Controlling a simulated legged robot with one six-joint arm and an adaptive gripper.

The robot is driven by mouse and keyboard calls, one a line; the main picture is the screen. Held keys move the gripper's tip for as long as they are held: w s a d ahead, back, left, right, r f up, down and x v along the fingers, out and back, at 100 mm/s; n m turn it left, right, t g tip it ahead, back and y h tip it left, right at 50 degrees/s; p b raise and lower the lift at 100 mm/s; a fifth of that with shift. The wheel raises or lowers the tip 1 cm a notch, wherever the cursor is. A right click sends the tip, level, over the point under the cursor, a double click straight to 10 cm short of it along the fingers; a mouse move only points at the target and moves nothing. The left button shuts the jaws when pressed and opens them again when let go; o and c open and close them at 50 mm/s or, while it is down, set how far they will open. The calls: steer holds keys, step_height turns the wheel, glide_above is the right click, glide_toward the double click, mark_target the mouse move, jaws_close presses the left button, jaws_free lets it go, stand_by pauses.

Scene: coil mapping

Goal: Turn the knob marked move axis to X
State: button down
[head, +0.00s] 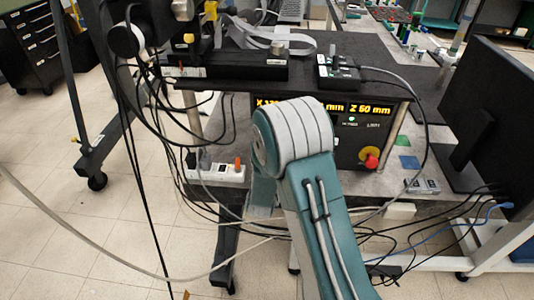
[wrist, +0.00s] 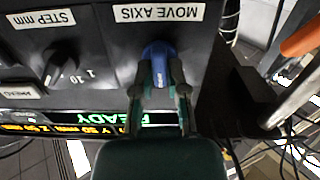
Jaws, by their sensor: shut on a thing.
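The MOVE AXIS knob (wrist: 160,50) is blue and sits on a black control panel, which appears upside down in the wrist view. Its white label (wrist: 157,13) reads MOVE AXIS. My gripper (wrist: 159,72) has its two fingers on either side of the knob, closed on it. The knob's pointer and its position marks are hidden by the fingers or too small to read. In the head view my arm covers the knob and gripper; the box's amber display (head: 380,107) shows above, partly covered.
Left of the knob in the wrist view is a STEP mm knob (wrist: 60,65) with marks 1 and 10. A green READY display (wrist: 150,118) is close to the gripper. A red stop button (head: 370,161) is at the box's right. Loose cables hang at the left.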

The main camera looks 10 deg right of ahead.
steer(key=shift+w+a+n, duration=0.1)
steer(key=shift+n, duration=2.05)
steer(key=shift+w+a+n, duration=0.1)
steer(key=shift+n, duration=2.05)
steer(key=c, duration=0.7)
jaws_free()
steer(key=shift+a, duration=0.15)
steer(key=shift+o, duration=0.2)
steer(key=v, duration=1.2)
